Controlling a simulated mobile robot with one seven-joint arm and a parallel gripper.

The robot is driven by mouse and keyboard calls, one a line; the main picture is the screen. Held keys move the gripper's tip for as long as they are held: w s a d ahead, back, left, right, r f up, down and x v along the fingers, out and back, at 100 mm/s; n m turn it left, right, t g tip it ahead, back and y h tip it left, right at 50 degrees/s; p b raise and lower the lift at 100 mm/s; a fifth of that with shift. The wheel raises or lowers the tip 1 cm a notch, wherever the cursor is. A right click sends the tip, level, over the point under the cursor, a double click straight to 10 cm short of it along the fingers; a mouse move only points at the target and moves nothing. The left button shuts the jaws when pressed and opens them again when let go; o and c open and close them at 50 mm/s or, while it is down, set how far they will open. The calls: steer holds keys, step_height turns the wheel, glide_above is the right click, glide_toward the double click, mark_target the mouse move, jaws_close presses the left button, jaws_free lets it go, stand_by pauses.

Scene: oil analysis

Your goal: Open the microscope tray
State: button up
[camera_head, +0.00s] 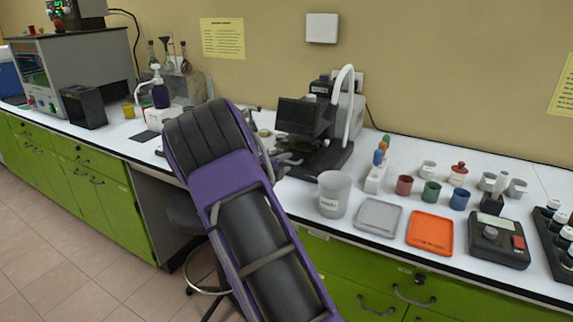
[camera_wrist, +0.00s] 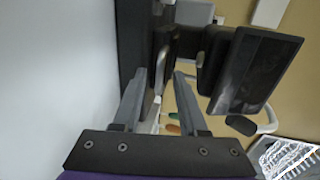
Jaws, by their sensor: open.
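The black microscope (camera_head: 302,118) stands on the white bench in the middle of the head view, its dark screen facing my side. In the wrist view the screen (camera_wrist: 257,72) fills the upper right, and the scene appears turned sideways. The microscope's black base (camera_head: 328,160) lies flat on the bench. My gripper (camera_head: 287,160) is low at the base's front left, partly hidden by my arm. Its two fingers (camera_wrist: 165,88) are apart, pointing at dark parts of the microscope between base and screen. I cannot make out the tray clearly or tell whether the fingers touch it.
A white beaker (camera_head: 333,195) stands right of my gripper. Beyond it are a grey tray (camera_head: 379,217), an orange tray (camera_head: 430,232) and several small cups. A white curved tube (camera_head: 346,100) rises behind the microscope. A stool (camera_head: 187,212) stands under the bench.

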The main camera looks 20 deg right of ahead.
steer(key=shift+w+d+f, duration=0.15)
steer(key=shift+w+d, duration=0.1)
steer(key=shift+d, duration=0.15)
steer(key=shift+c, duration=0.2)
jaws_close()
steer(key=shift+a, duration=0.1)
stand_by(1.0)
